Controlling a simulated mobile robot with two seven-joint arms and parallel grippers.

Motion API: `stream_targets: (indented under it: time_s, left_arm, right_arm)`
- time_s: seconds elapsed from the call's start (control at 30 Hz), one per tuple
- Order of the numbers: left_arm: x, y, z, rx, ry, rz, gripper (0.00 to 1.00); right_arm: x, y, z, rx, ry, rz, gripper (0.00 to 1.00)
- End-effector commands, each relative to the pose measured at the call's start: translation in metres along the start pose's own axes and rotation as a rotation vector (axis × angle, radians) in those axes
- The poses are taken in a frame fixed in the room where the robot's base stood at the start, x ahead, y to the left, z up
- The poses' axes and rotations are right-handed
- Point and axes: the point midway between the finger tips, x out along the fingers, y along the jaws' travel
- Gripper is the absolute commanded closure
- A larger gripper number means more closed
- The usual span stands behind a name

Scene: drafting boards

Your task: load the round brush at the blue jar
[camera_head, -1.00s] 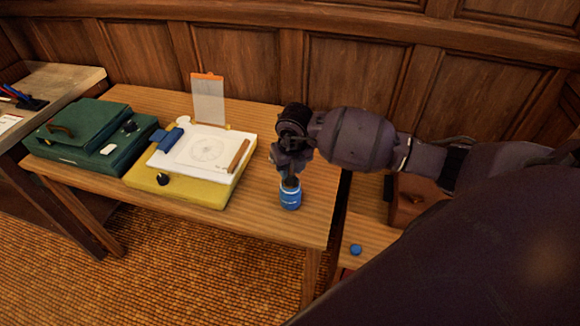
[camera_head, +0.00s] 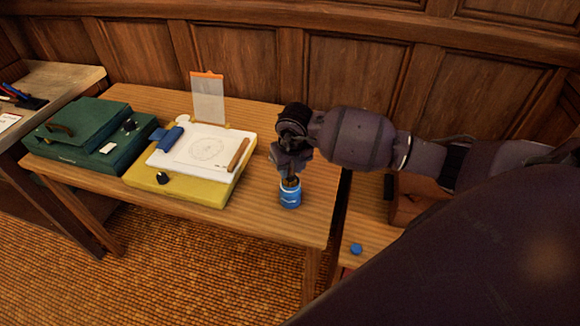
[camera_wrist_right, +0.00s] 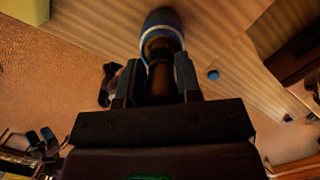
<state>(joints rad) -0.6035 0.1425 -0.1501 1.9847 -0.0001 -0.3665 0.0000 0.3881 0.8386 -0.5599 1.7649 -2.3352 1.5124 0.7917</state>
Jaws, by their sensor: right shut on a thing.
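The blue jar (camera_head: 290,198) stands upright at the front right of the wooden table in the head view. It also shows at the top of the right wrist view (camera_wrist_right: 160,17). My right gripper (camera_head: 289,176) is directly above the jar, pointing down. It is shut on the round brush, whose brown shaft (camera_wrist_right: 161,80) runs between the fingers toward the jar in the wrist view. The brush's lower end is at the jar's mouth; I cannot tell how deep it sits. My left gripper is not in view.
A yellow drafting board (camera_head: 182,187) with white paper (camera_head: 188,158), a blue roll and a brown block lies left of the jar. A green case (camera_head: 80,155) is farther left. A blue cap (camera_head: 356,249) lies on a lower surface at right.

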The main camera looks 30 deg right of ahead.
Motion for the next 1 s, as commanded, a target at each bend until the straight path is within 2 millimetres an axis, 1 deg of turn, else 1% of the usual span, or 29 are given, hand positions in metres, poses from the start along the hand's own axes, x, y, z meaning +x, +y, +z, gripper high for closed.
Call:
stream_targets:
  time_s: [0.6,0.73,1.0]
  left_arm:
    - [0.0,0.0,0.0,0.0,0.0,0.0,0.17]
    - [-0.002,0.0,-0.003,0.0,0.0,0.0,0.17]
    - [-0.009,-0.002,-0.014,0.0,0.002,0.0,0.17]
  right_arm:
    - [0.001,0.0,-0.001,0.0,0.003,-0.001,0.92]
    - [-0.004,0.0,0.0,0.0,0.002,-0.001,0.92]
    - [-0.023,0.0,0.003,-0.001,0.001,-0.001,0.92]
